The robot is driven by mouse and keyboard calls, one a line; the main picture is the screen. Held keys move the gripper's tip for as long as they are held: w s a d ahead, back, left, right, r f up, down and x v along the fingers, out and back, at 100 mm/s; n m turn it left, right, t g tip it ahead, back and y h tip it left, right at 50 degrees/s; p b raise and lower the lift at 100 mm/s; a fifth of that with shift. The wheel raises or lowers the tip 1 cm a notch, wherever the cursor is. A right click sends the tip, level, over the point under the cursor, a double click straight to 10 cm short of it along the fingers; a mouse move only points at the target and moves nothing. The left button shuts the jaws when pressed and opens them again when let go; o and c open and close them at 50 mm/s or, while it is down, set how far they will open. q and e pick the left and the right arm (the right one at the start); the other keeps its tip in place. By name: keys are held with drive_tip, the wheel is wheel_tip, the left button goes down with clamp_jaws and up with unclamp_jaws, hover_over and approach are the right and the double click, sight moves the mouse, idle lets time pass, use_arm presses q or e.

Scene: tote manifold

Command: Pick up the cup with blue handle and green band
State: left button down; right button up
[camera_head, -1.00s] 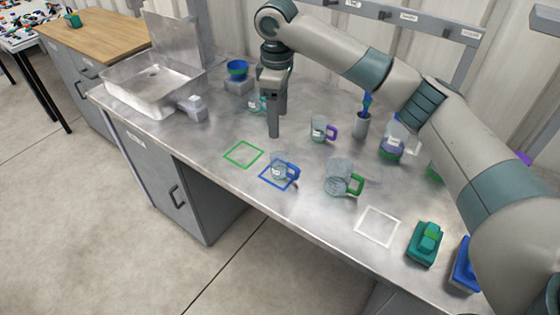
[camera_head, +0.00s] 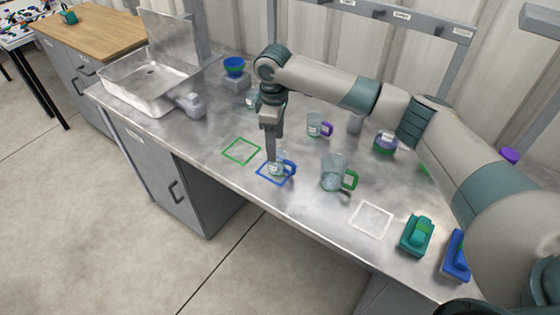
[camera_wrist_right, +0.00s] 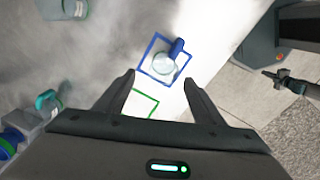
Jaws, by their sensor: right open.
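A clear cup with a blue handle (camera_head: 288,169) stands inside the blue square outline on the metal bench. In the right wrist view the cup (camera_wrist_right: 162,66) is seen from above, with its blue handle toward the upper right. I cannot make out a green band on it. My right gripper (camera_head: 271,160) points down just over the cup and partly hides it in the head view. In the right wrist view the gripper (camera_wrist_right: 160,79) is open, with the cup just beyond the fingertips and nothing held. My left gripper is not in view.
A green-handled jug (camera_head: 334,173) stands close to the right. A purple-handled cup (camera_head: 314,125) is behind. A green outline (camera_head: 241,151) and a white outline (camera_head: 372,219) are empty.

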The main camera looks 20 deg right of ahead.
sight(282, 165)
drive_tip(key=shift+f, duration=1.4)
drive_tip(key=shift+p, duration=0.35)
drive_tip(key=shift+s+a+f+p, duration=0.1)
drive_tip(key=shift+f+p, duration=0.4)
drive_tip(key=shift+f, duration=0.1)
wheel_tip(282, 165, down, 3)
drive_tip(key=shift+a+f+p, duration=0.1)
drive_tip(key=shift+a+p, duration=0.05)
drive_tip(key=shift+p, duration=0.55)
drive_tip(key=shift+f, duration=0.4)
drive_tip(key=c, duration=1.1)
